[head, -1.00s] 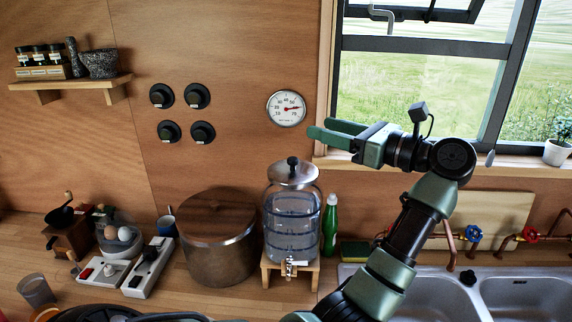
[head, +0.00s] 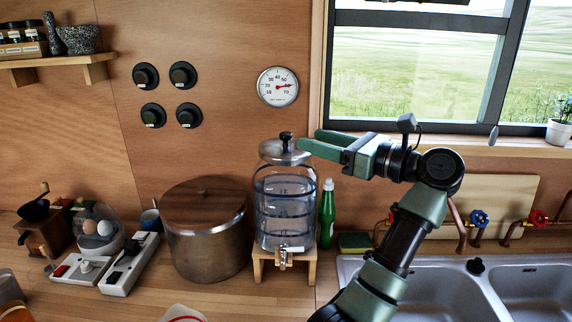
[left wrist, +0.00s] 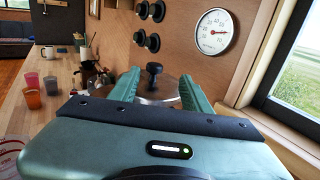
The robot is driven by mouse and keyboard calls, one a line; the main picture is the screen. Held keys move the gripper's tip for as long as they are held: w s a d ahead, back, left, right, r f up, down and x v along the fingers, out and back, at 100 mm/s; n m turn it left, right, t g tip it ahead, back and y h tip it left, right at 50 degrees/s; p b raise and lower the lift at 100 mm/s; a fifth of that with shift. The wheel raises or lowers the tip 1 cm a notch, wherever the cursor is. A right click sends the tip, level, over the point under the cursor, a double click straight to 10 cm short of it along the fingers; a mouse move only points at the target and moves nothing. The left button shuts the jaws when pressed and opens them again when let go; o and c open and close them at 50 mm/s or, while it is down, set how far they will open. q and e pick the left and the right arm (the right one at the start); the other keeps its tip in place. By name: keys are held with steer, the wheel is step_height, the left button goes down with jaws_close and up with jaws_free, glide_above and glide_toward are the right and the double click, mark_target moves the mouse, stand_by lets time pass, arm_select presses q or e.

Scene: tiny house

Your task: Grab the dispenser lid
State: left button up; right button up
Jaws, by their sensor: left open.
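The dispenser lid (head: 274,152) is a metal disc with a black knob (head: 286,136). It sits on the clear glass dispenser (head: 285,205), which stands on a small wooden stand. My left gripper (head: 308,141) is open, pointing left, with its fingertips at the right side of the lid in the head view. In the left wrist view the lid (left wrist: 160,88) and its knob (left wrist: 154,70) show ahead, between the two green fingers (left wrist: 158,88). I cannot tell whether the fingers touch the lid. My right gripper is not in view.
A wooden-lidded metal pot (head: 206,240) stands left of the dispenser. A green bottle (head: 327,215) stands close on its right, with a sponge (head: 354,243) and the sink (head: 420,266) farther right. A wall thermometer (head: 278,87) hangs above.

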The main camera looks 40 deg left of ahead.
mark_target(286, 133)
arm_select(q)
steer(key=a+p, duration=0.1)
steer(key=a, duration=0.1)
steer(key=s+a+p, duration=0.1)
steer(key=a+p, duration=0.2)
steer(key=a, duration=0.1)
steer(key=shift+s+a, duration=0.35)
steer(key=shift+a+f+p, duration=0.2)
steer(key=shift+a+p, duration=0.1)
steer(key=shift+a, duration=0.25)
jaws_close()
